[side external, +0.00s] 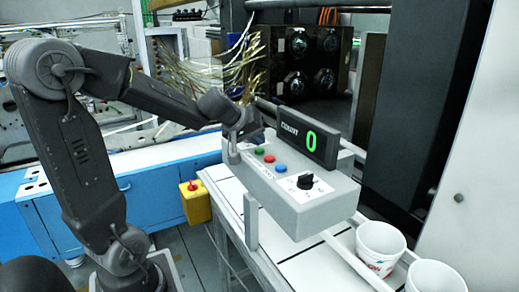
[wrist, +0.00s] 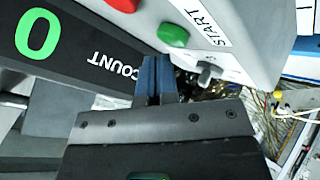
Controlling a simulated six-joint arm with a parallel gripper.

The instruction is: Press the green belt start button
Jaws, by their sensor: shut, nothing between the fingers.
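The green button (wrist: 172,35) sits on the grey control box beside a white START label (wrist: 208,22). In the side view the green button (side external: 260,151) is first in a row with a red button (side external: 269,159) and a blue button (side external: 281,168). My gripper (wrist: 155,62) is shut and empty. In the wrist view its dark blue fingertips show just below the green button, with a small gap between them in the picture. In the side view my gripper hangs by the far left end of the box; its fingertips are hard to make out.
A COUNT display (side external: 308,142) reading 0 stands along the back of the box. A black knob (side external: 305,181) sits near its front end. A silver lever (wrist: 208,70) projects near the START label. White cups (side external: 380,245) stand at lower right. A yellow box with a red button (side external: 195,200) is at left.

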